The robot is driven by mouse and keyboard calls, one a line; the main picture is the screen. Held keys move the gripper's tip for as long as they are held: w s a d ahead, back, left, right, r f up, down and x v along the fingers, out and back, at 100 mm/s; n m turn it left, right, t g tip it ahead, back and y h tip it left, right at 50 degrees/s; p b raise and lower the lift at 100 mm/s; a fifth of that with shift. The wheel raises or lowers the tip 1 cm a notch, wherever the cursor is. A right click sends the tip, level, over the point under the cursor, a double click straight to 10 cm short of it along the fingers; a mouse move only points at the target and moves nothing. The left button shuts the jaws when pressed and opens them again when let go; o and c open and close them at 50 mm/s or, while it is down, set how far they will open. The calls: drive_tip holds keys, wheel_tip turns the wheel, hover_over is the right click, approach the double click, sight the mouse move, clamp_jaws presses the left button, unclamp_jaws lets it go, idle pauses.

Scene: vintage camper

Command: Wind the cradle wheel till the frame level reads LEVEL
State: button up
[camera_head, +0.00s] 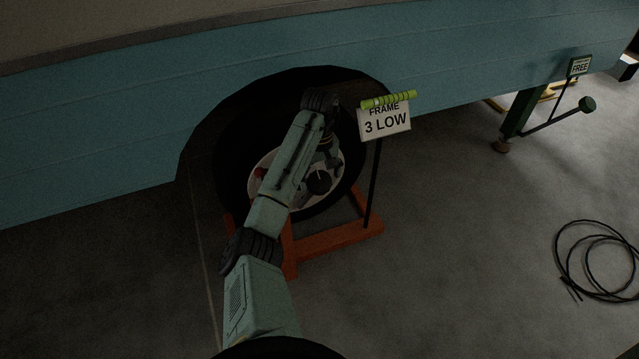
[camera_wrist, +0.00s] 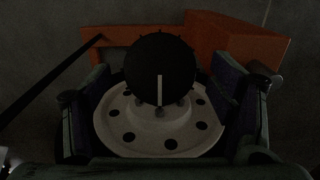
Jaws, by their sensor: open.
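The cradle wheel (camera_head: 319,182) is a dark round knob in front of the pale wheel hub, low in the camper's wheel arch. In the wrist view the cradle wheel (camera_wrist: 160,68) shows a white mark pointing down. My gripper (camera_wrist: 160,92) is open, with one finger on each side of the cradle wheel in that view; I cannot tell whether either touches it. In the head view my gripper (camera_head: 327,160) is partly hidden by my arm, close to the hub. The frame level (camera_head: 385,120) is a white sign reading "FRAME 3 LOW", with a green vial on top.
The orange cradle (camera_head: 340,239) stands on the floor under the tyre. A green leg with a crank and a "FREE" sign (camera_head: 579,66) stands farther right. A black cable coil (camera_head: 597,262) lies on otherwise clear floor.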

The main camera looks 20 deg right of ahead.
drive_tip(key=shift+f, duration=1.15)
drive_tip(key=shift+c, duration=0.4)
drive_tip(key=c, duration=1)
